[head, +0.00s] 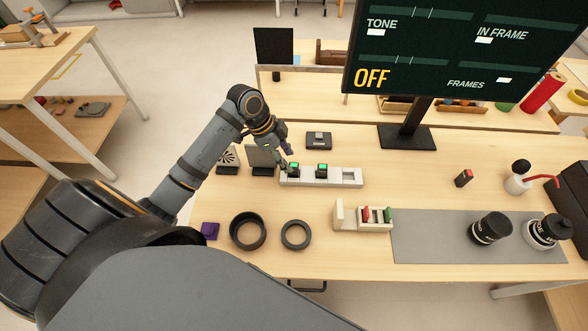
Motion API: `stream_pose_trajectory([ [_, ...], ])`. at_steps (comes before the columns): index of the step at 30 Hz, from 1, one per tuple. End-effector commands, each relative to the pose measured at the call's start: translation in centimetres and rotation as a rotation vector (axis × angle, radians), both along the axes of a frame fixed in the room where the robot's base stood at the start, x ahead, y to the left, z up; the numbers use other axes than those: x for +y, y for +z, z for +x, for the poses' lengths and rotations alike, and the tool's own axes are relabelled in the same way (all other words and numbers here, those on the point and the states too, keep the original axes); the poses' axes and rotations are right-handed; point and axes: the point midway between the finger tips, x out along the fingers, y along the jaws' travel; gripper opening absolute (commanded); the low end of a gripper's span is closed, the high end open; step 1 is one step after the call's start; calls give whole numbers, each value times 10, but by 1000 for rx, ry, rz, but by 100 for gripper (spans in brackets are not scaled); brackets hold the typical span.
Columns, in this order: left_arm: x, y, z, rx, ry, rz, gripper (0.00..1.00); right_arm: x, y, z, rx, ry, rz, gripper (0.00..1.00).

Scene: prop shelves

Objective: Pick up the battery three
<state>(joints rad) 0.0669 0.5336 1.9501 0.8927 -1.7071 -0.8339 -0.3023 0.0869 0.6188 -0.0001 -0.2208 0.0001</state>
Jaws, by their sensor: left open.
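A white charger-like block (335,182) stands in the middle of the table. Two dark batteries with green tops sit in it, a left one (294,168) and a right one (321,170); its right-hand slot looks empty. A dark block with a red top (464,178) stands apart at the right. No number is readable, so I cannot tell which is battery three. My left gripper (287,157) is open, close above the left green-topped battery at the block's left end. Contact cannot be told. My right gripper is out of view.
A white holder (345,217) with red and green pieces stands in front, beside a grey mat (430,245) with dark lens-like cylinders. Two black rings (296,235) lie at the front left. A monitor (460,55) rises behind. The table right of the charger is mostly clear.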

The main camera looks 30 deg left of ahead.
Motion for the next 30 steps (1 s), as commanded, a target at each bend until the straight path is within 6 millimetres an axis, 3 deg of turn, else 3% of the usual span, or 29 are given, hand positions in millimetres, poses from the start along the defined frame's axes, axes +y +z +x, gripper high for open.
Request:
stream_pose_trajectory([
  [4,-5,-7,2,2,1,-4,47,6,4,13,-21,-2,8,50],
  [12,-20,-44,10,2,0,-2,47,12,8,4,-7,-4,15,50],
  [20,-20,-47,11,1,-1,2,46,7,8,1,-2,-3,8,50],
  [30,-20,-47,11,0,-1,1,0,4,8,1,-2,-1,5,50],
])
